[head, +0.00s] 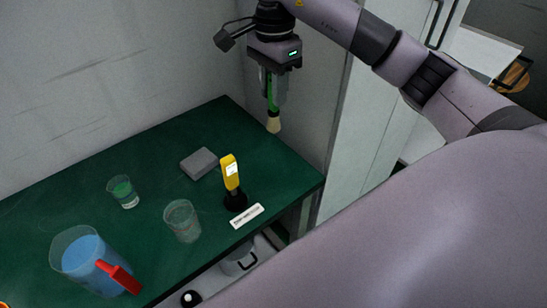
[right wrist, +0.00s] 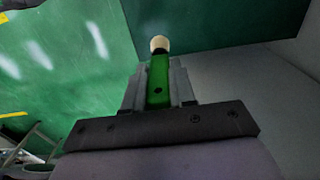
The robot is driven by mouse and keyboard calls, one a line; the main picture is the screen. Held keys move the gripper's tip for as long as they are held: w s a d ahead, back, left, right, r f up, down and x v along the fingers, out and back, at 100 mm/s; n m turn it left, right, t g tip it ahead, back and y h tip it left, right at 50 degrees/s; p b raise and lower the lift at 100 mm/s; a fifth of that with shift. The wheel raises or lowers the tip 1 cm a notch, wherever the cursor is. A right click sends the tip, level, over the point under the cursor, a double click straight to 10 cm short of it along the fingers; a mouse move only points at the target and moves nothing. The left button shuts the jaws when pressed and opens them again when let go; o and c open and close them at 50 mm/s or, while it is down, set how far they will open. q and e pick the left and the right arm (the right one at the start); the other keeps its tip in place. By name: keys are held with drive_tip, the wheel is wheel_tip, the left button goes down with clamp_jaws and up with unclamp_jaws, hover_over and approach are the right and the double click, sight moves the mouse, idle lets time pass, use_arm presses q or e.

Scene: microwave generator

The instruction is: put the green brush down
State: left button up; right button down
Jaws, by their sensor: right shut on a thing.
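The green brush (head: 271,98) has a green handle and a pale bristle tip that points down in the head view. My right gripper (head: 273,92) is shut on its handle and holds it upright near the back right corner of the green table (head: 288,170). The right wrist view shows the brush (right wrist: 158,85) between the two fingers of the gripper (right wrist: 158,82), with its pale tip beyond them. The tip appears above the table top; I cannot tell the exact gap. My left gripper is not in view.
Walls stand behind.

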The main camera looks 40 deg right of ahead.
wheel_tip(320, 180, down, 17)
drive_tip(key=p, duration=0.1)
idle(0.3)
drive_tip(key=shift+f, duration=0.25)
drive_tip(key=c, duration=0.9)
unclamp_jaws()
drive_tip(key=shift+r, duration=0.1)
drive_tip(key=shift+c, duration=0.2)
